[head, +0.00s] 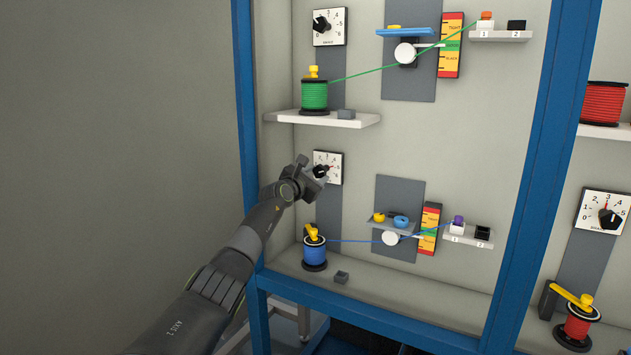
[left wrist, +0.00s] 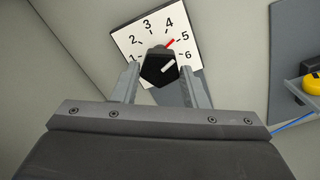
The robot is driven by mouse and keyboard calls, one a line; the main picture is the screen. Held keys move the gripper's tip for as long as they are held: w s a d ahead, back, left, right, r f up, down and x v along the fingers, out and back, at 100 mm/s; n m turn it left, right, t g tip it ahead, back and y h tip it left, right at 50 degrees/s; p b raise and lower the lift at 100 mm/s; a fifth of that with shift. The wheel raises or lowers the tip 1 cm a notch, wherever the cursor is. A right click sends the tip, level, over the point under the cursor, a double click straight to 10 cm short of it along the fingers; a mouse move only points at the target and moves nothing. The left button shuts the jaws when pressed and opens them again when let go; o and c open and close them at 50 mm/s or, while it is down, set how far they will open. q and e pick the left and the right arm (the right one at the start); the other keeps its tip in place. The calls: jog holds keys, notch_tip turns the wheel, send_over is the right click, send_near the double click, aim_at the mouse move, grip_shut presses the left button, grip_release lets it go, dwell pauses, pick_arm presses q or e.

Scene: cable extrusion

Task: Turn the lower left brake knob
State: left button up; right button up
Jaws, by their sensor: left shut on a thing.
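The lower left brake knob (left wrist: 158,68) is black with a white pointer mark and sits on a white dial plate (left wrist: 135,45) numbered 1 to 6. The white mark points up and right, between 5 and 6. A red line on the dial points toward 5. In the head view the dial (head: 328,158) is on the lower left panel, with the knob partly hidden by my gripper. My left gripper (head: 317,174) is at the knob. In the left wrist view its fingers (left wrist: 160,72) lie on both sides of the knob, shut on it.
A blue spool (head: 315,253) stands below the dial, its blue cable running right past a white pulley (head: 390,238). A white shelf (head: 350,120) with a green spool (head: 314,95) is above. A blue frame post (head: 243,90) stands at left, close to my arm.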

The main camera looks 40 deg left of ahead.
pick_arm(q)
jog(key=shift+m+b, duration=0.4)
jog(key=shift+m, duration=0.7)
pick_arm(e)
jog(key=shift+w+f, duration=0.15)
jog(key=shift+f, duration=0.15)
jog(key=shift+d, duration=0.1)
pick_arm(q)
jog(key=o, duration=0.9)
jog(key=shift+o, duration=0.2)
pick_arm(e)
jog(key=shift+w, duration=0.4)
